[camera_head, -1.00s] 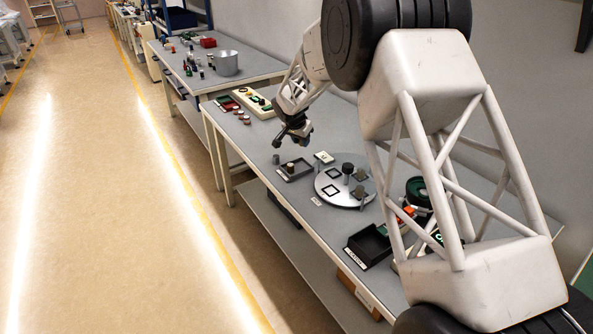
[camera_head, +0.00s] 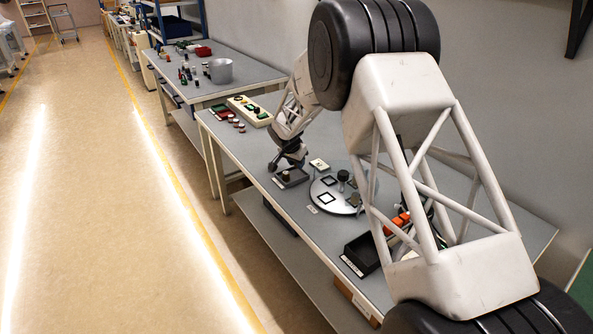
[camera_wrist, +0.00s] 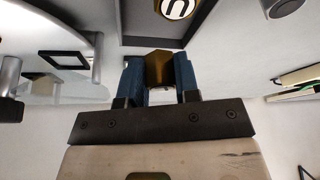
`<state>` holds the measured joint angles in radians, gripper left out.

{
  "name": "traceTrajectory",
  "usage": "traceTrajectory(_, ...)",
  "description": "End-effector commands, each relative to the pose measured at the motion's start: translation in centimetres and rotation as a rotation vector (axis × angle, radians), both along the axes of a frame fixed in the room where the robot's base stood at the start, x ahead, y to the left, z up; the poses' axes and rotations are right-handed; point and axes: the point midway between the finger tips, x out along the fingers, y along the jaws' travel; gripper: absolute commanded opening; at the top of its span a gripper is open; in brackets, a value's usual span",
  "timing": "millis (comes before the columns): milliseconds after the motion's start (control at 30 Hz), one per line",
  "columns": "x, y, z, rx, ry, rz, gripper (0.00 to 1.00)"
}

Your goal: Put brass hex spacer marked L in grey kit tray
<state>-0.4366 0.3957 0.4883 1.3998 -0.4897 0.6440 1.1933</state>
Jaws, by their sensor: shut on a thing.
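My gripper (camera_wrist: 158,80) has blue fingers shut on a brass hex spacer (camera_wrist: 158,66), seen in the wrist view. No letter on the spacer is readable. A dark grey tray (camera_wrist: 206,22) lies just beyond it, at the top of the wrist view. A round piece with a pale marked face (camera_wrist: 177,7) stands inside this tray. In the head view my gripper (camera_head: 284,165) is low at the small grey tray (camera_head: 296,182) near the table's front edge. The fingertips and the spacer are too small to make out there.
A round silver plate (camera_head: 325,205) with square frames and posts lies right of the tray. A white card (camera_head: 319,165) is behind it. A black labelled bin (camera_head: 362,254) sits farther right. A pale box with coloured parts (camera_head: 248,111) is at the left end.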

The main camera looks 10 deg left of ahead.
Motion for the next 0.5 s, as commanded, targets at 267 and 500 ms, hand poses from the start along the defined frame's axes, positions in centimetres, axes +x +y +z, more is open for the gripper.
traceTrajectory(267, 0.0, 0.0, -0.8, -0.001, 0.001, 0.001, 0.0)
traceTrajectory(500, 0.0, 0.0, -3.2, 0.0, 0.001, 0.001, 0.0)
